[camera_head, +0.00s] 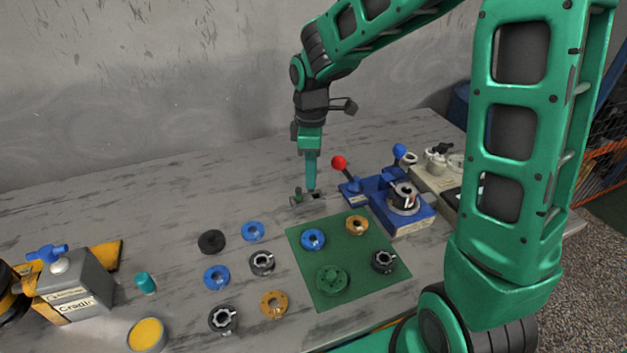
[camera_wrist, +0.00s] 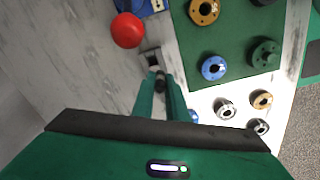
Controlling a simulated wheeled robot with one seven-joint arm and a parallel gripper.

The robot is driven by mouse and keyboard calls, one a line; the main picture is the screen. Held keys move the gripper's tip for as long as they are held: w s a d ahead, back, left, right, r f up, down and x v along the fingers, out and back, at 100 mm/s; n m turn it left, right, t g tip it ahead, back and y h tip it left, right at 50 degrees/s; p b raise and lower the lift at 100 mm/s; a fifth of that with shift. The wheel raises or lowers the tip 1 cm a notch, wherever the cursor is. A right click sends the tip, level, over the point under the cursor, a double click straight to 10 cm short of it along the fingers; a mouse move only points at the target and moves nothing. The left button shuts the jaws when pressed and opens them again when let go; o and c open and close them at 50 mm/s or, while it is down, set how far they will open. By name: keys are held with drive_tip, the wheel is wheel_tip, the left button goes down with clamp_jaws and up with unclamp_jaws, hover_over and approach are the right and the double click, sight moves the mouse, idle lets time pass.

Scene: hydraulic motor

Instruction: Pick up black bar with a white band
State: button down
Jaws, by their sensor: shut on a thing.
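My gripper (camera_head: 311,188) points straight down over the grey table, left of the blue fixture. In the wrist view its two green fingers reach forward, and the gripper (camera_wrist: 159,80) is shut on a small dark piece with a light end, the black bar with a white band (camera_wrist: 160,84). The fingers hide most of the bar, so its length and full band cannot be made out. A small grey square holder (camera_wrist: 150,59) lies just beyond the fingertips. Whether the bar touches it I cannot tell.
A blue fixture (camera_head: 421,218) with a red-knobbed lever (camera_head: 339,162) stands close right of my gripper. A green mat (camera_head: 309,285) with several ring parts lies in front. More rings lie left of it. The table behind left is clear.

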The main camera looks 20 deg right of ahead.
drive_tip(key=s+a+r, duration=0.4)
drive_tip(key=a+r, duration=0.1)
drive_tip(key=a, duration=0.3)
drive_tip(key=shift+s+r, duration=0.35)
drive_tip(key=shift+r, duration=0.25)
drive_tip(key=shift+r, duration=1.4)
drive_tip(key=shift+s, duration=0.1)
